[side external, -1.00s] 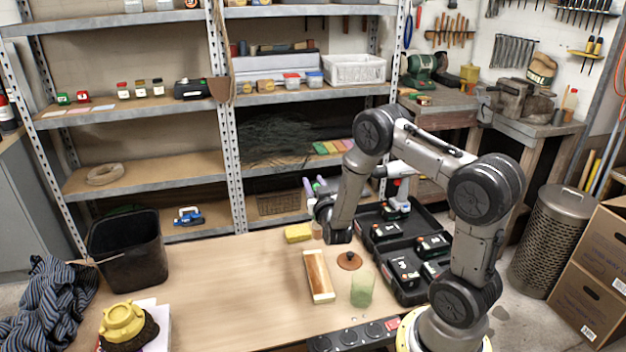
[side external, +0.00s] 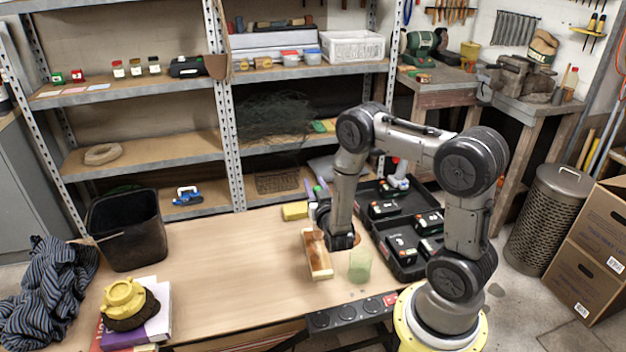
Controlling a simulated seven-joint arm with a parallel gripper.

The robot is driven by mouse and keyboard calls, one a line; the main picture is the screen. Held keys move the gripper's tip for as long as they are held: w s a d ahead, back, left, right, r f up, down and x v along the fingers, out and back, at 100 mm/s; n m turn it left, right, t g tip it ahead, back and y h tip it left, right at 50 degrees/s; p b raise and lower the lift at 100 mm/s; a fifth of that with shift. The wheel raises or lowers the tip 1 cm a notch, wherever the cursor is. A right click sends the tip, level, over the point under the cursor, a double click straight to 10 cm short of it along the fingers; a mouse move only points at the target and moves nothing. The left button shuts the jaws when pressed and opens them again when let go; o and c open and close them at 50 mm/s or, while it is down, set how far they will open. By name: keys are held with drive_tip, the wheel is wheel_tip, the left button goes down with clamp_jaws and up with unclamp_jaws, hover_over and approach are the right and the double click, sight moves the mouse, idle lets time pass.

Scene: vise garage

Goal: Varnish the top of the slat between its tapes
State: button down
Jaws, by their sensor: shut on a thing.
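The slat (side external: 319,264) lies on the workbench near its front right, a narrow wooden strip with a brown top and a paler near end. Its tapes are too small to tell apart from the pale end. My gripper (side external: 340,241) is low beside the slat's right edge and covers part of it. The gripper is shut, but what it holds is hidden or too small to make out. I cannot tell whether the held thing touches the slat. A translucent green cup (side external: 360,266) stands right of the slat.
A yellow sponge (side external: 294,211) lies behind the slat. A black tray of power tools (side external: 405,262) is close on the right. A power strip (side external: 345,314) runs along the front edge. The bench (side external: 230,265) is clear to the left, up to a black bin (side external: 127,238).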

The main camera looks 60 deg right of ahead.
drive_tip(key=shift+w+a+v, duration=0.25)
drive_tip(key=shift+w+v, duration=0.05)
drive_tip(key=shift+v, duration=6)
drive_tip(key=shift+s+d+x, duration=0.35)
drive_tip(key=shift+s+x, duration=0.05)
drive_tip(key=shift+x, duration=7.95)
wheel_tip(320, 180, up, 8)
drive_tip(key=shift+f, duration=0.1)
